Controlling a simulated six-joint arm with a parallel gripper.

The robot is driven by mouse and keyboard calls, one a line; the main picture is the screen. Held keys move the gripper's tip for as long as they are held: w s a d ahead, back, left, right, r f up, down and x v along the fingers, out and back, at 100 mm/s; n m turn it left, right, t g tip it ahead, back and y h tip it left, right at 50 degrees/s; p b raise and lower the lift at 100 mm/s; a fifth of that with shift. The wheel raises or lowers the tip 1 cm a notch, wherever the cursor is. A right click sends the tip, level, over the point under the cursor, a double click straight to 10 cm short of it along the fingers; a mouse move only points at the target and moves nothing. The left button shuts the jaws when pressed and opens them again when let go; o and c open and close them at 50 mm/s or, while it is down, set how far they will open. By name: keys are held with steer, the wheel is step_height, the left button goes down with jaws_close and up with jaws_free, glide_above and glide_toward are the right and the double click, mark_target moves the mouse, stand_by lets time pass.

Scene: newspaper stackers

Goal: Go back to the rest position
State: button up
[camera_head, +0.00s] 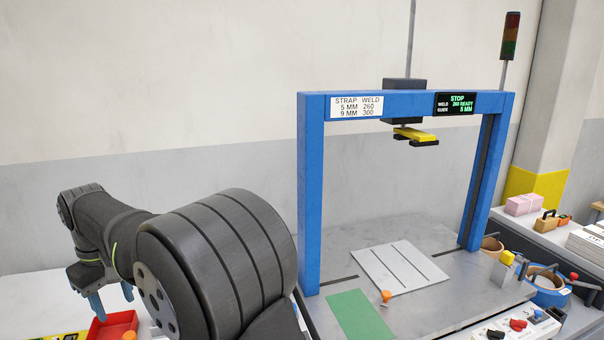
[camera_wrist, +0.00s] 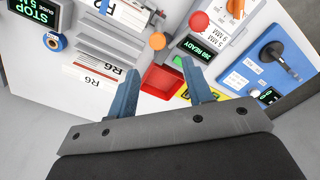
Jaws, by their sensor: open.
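My gripper (camera_head: 112,296) is at the lower left in the head view, with its blue fingers pointing down over a small red tray (camera_head: 101,333). In the wrist view my gripper (camera_wrist: 160,76) has its two fingers well apart, with nothing held between them. The red tray (camera_wrist: 160,84) shows beyond and between the fingers there, and it looks empty. My arm reaches leftward across the lower left of the head view and hides part of the table. No marker of a rest position is visible.
A blue strapping frame (camera_head: 311,200) stands right of my arm, over a metal bed with a white slotted plate (camera_head: 400,266) and a green mat (camera_head: 359,315). In the wrist view, an orange knob (camera_wrist: 158,41), a red knob (camera_wrist: 199,20) and a control box (camera_wrist: 262,70) stand near the tray.

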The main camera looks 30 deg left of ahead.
mark_target(127, 335)
step_height(127, 335, down, 9)
steer(key=shift+r, duration=0.1)
steer(key=w+d, duration=1.2)
step_height(127, 335, up, 11)
steer(key=shift+s+a, duration=0.15)
steer(key=shift+a, duration=0.05)
